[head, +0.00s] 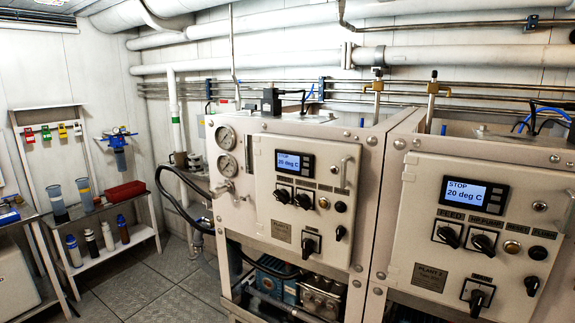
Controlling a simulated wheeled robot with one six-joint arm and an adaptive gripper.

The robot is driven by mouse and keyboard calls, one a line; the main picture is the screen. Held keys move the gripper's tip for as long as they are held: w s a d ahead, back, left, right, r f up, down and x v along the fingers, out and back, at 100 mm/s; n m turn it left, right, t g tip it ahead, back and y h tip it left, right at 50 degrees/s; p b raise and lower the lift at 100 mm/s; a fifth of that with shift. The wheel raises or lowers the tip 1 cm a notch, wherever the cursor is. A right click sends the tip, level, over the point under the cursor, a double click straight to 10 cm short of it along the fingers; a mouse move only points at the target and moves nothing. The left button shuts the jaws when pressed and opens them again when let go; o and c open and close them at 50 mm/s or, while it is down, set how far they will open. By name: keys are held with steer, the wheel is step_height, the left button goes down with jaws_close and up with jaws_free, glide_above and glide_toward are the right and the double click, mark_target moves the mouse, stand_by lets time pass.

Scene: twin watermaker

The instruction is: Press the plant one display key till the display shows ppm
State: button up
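The left cabinet (258,210) carries a small blue display (289,162) that reads "STOP" and "20 deg C". A dark strip with small keys (307,163) sits at the right edge of this display. A nameplate (281,231) is below it, too small to read. The right cabinet has a similar plate (430,277) that reads "PLANT 2". Its display (466,193) also reads "STOP" and "20 deg C". My gripper is not in view.
Black rotary switches (283,195) and a door handle (345,170) stick out near the left display. Two gauges (226,138) and a black hose (170,200) are at the cabinet's left. A low shelf (112,245) with bottles stands far left. The floor (160,285) between is clear.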

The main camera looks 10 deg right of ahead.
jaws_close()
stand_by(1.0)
